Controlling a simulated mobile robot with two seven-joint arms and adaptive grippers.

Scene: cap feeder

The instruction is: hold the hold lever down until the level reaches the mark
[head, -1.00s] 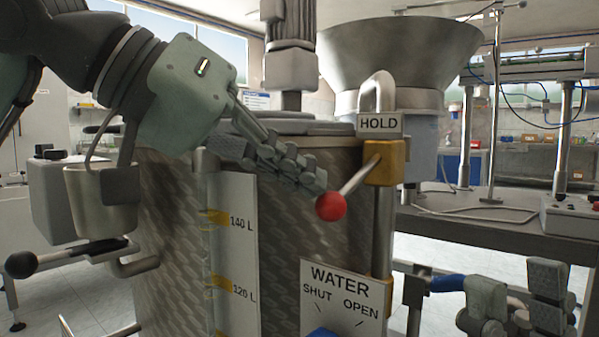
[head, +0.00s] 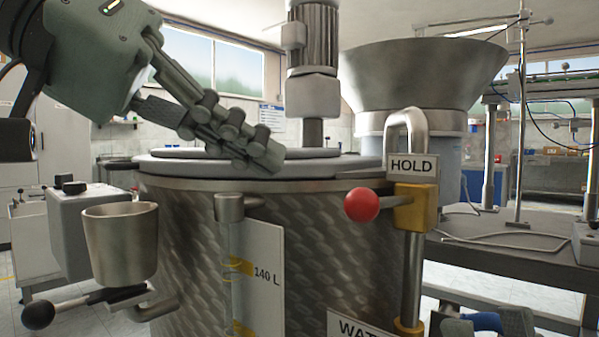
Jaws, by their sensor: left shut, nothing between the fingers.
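The hold lever's red ball (head: 362,205) sticks out left of a yellow block (head: 415,208), roughly level, under the HOLD sign (head: 411,165). My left gripper (head: 262,158) is shut and empty, over the tank lid's front edge, up and left of the ball and apart from it. The sight tube (head: 236,290) runs down the tank front beside a white scale plate (head: 262,300) reading 140 L. A yellow band crosses the tube near that figure. I cannot make out the liquid level. Grey parts that may be my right gripper (head: 515,322) are cut off at the bottom right.
The steel tank (head: 180,225) fills the middle. A metal cup (head: 120,245) and a black-knobbed handle (head: 38,315) stand at its left. A large funnel (head: 425,75) rises behind the lever. The WATER sign (head: 365,328) is cut off below. A bench (head: 520,245) stands right.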

